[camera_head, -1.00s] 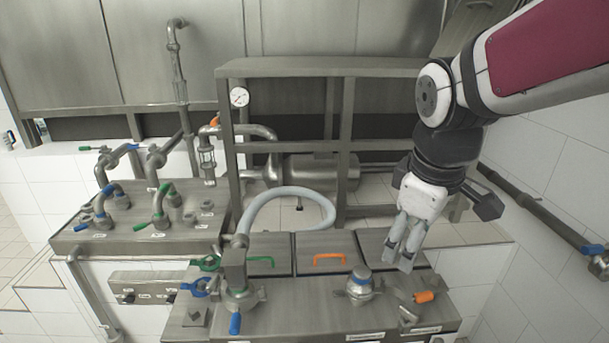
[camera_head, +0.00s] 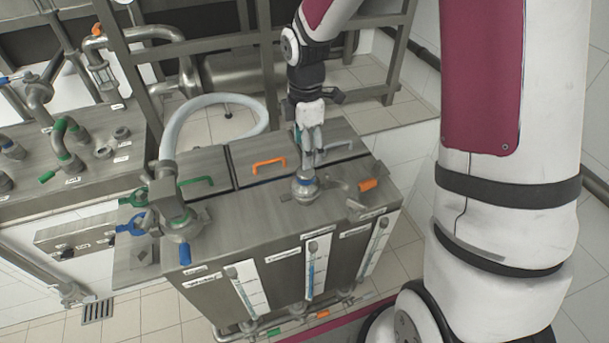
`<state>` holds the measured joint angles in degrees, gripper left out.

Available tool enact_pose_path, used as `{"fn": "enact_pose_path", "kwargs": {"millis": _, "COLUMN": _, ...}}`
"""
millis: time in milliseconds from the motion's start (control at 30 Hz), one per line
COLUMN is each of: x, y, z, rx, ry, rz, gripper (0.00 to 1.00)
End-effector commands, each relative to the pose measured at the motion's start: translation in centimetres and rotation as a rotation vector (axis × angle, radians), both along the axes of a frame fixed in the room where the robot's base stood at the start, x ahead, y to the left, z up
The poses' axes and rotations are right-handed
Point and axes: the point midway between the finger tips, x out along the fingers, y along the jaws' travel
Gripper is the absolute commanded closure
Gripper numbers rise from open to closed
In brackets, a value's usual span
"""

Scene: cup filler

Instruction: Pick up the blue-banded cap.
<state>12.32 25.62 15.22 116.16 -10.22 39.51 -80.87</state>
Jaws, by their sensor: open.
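The blue-banded cap (camera_head: 304,183) is a rounded metal cap with a blue band. It sits on top of the metal tank unit (camera_head: 245,220), near the middle of its upper face. My gripper (camera_head: 311,159) points down just above and slightly behind the cap in the picture. The fingers look empty. I cannot tell from this angle whether the fingertips touch the cap. My arm comes down from the top right.
An orange handle (camera_head: 269,166) and a green handle (camera_head: 196,182) are on lids behind the cap. A pipe fitting with a blue handle (camera_head: 185,253) and a pale hose (camera_head: 205,101) are to the left.

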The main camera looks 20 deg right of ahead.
Motion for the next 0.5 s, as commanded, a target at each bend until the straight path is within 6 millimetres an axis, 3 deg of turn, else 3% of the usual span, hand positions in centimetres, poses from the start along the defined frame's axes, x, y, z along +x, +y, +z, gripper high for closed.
{"fn": "enact_pose_path", "kwargs": {"millis": 100, "x": -0.1, "y": 0.1, "z": -2.0, "rx": 0.000, "ry": 0.003, "rz": 0.002, "gripper": 0.36}}
{"fn": "enact_pose_path", "kwargs": {"millis": 500, "x": -0.2, "y": 0.3, "z": -5.4, "rx": 0.000, "ry": 0.003, "rz": 0.000, "gripper": 0.36}}
